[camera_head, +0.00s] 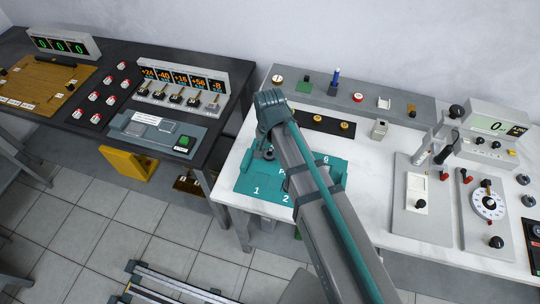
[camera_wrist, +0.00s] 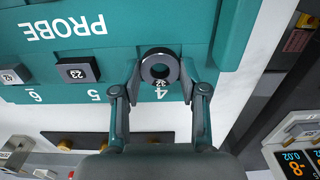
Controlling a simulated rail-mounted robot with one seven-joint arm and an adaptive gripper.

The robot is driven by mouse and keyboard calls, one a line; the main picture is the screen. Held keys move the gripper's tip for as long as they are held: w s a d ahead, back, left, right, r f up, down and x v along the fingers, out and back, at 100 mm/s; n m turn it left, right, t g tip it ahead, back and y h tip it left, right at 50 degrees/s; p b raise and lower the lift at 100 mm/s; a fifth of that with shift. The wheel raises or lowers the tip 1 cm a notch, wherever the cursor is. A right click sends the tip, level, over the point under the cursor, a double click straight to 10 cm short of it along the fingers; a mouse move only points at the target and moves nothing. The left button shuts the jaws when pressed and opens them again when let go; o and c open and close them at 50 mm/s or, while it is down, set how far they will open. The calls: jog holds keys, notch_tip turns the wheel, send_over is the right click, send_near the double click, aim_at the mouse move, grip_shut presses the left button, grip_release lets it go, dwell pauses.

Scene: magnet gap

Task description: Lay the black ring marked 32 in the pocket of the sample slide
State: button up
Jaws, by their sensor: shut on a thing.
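The black ring marked 32 (camera_wrist: 160,54) is in the wrist view, over place 4 of the teal tray (camera_wrist: 150,12). My gripper (camera_wrist: 160,78) is shut on this ring, one finger at each side. I cannot tell whether the ring still touches the tray. In the head view my arm hides part of the tray (camera_head: 245,190), and the gripper and ring are hard to make out. A light panel with a white plate and a dark knob (camera_head: 417,193) lies to the right; I cannot tell if it is the sample slide.
A grey rack (camera_head: 355,97) with small parts stands at the back. A dial panel (camera_head: 487,205) and a meter (camera_head: 497,122) stand at the right.

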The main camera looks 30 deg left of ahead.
jog(key=shift+r+p, duration=1.55)
jog(key=shift+r, duration=0.8)
